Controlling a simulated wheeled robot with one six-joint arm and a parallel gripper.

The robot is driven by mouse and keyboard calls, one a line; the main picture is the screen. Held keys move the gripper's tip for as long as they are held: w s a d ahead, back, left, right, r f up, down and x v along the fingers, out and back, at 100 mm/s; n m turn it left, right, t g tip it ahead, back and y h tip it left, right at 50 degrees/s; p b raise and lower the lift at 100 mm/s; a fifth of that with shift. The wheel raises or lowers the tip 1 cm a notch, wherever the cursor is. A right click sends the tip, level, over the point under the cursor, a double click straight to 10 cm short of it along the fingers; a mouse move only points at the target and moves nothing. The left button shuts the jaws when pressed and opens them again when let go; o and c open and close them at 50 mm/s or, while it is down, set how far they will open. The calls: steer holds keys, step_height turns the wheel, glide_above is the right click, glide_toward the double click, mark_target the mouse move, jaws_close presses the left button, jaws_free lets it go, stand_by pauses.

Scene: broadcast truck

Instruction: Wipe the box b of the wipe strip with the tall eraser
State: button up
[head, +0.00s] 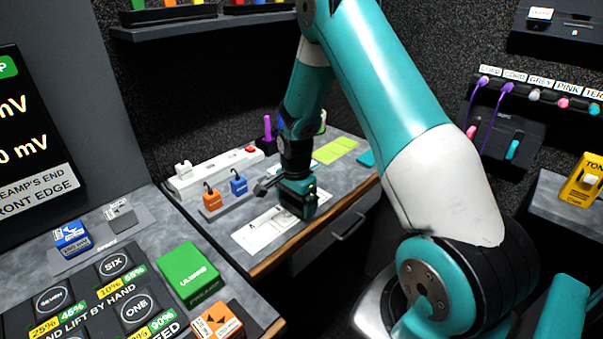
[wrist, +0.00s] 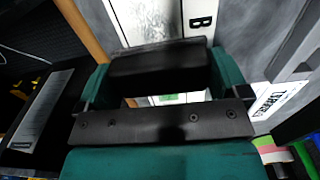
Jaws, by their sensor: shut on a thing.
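The white wipe strip (head: 262,232) lies flat on the grey desk, with its printed A end showing left of my gripper in the head view. In the wrist view the strip's box b (wrist: 150,16) shows at the top beside a printed B, with grey smudging on it. My gripper (wrist: 158,88) is shut on a dark block, which I take as the tall eraser (wrist: 155,66). The eraser sits across the jaws over the strip beside box b; I cannot tell if it touches. In the head view my gripper (head: 298,196) is low over the strip and hides the eraser.
An orange block (head: 211,199) and a blue block (head: 238,185) stand behind the strip, before a white power strip (head: 213,172). Yellow-green notes (head: 335,150) lie further right. A green box (head: 188,268) stands on the nearer counter. The desk's wooden front edge is close to the strip.

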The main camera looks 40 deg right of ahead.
steer(key=shift+d+r, duration=0.2)
steer(key=shift+d, duration=0.15)
step_height(320, 180, up, 8)
steer(key=p, duration=0.6)
steer(key=shift+f, duration=0.1)
steer(key=shift+a, duration=0.15)
